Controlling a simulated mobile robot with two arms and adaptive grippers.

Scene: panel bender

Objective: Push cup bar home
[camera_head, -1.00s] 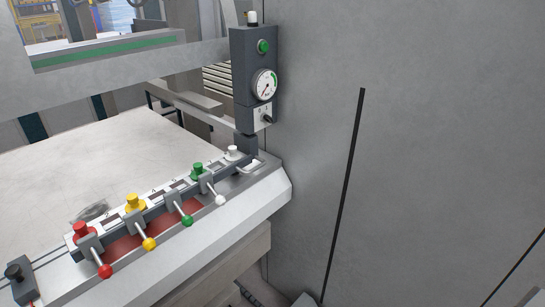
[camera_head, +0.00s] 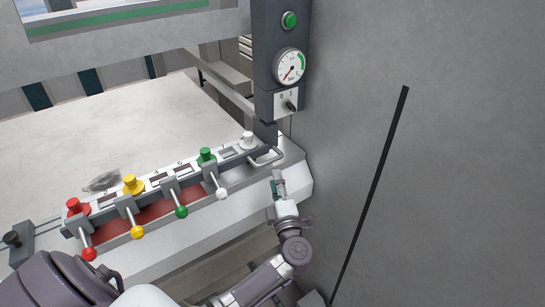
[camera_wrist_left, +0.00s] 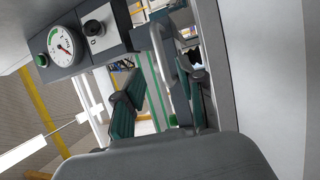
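The cup bar (camera_head: 190,172) is a dark grey bar along the table's front edge, with red (camera_head: 77,208), yellow (camera_head: 133,185), green (camera_head: 207,156) and white (camera_head: 248,141) cups along it. A pale loop handle (camera_head: 268,157) is at its right end. My left gripper (camera_head: 277,178) is just in front of and below this handle. In the left wrist view its two green-padded fingers stand apart, open (camera_wrist_left: 158,78). A grey loop, likely the handle (camera_wrist_left: 163,48), shows just beyond the fingertips; I cannot tell whether they touch. My right gripper is out of view.
A dark post with a gauge (camera_head: 289,66), green button and switch rises behind the bar's right end. A grey wall panel (camera_head: 370,60) stands close on the right. Several ball-ended levers (camera_head: 182,211) stick out in front of the bar. The tabletop (camera_head: 100,130) behind is mostly clear.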

